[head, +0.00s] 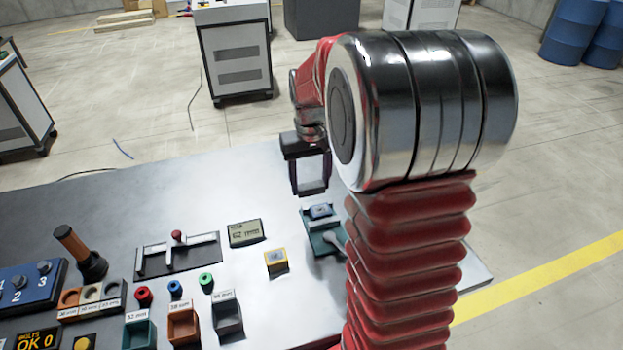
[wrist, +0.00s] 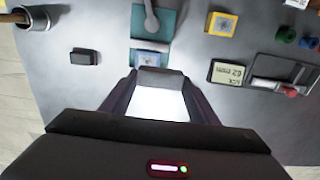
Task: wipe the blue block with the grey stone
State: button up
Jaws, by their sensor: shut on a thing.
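My gripper (head: 310,188) points down over the table, its two dark fingers shut on a grey stone (wrist: 160,78). The stone shows between the fingertips in the wrist view; in the head view it is only a thin dark strip. The blue block (head: 320,211) sits at the far end of a teal fixture (head: 325,242) with a grey lever. In the wrist view the block (wrist: 150,59) shows just beyond the stone, partly covered by it. In the head view a small gap shows between stone and block; I cannot tell their height difference.
A yellow block (head: 276,261), a small display (head: 245,232) and a slider panel (head: 178,254) stand to the fixture's left in the head view. A dark block (wrist: 85,57) and a cup (wrist: 34,18) lie on its other side in the wrist view. The table's far part is bare.

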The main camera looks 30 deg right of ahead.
send_over(311, 211)
jog(key=shift+a+f, duration=0.1)
jog(key=shift+f, duration=2.9)
jog(key=shift+d+f, duration=0.5)
jog(key=shift+f, duration=0.35)
jog(key=shift+c, duration=0.2)
jog(key=shift+s+d, duration=0.2)
jog(key=shift+d, duration=0.55)
jog(key=shift+s+d, duration=0.25)
jog(key=shift+d, duration=0.5)
jog(key=shift+s+d, duration=0.2)
jog(key=shift+d, duration=0.55)
jog(key=shift+c, duration=0.2)
jog(key=shift+s+d, duration=0.1)
jog(key=shift+d, duration=0.15)
jog(key=shift+a, duration=0.5)
jog(key=shift+w+a, duration=0.25)
jog(key=shift+a, duration=0.55)
jog(key=shift+w+a, duration=0.3)
jog(key=shift+a, duration=0.45)
jog(key=shift+w+a, duration=0.25)
jog(key=shift+a, duration=0.8)
jog(key=shift+d+r, duration=0.1)
jog(key=shift+r, duration=4)
jog(key=shift+d, duration=0.1)
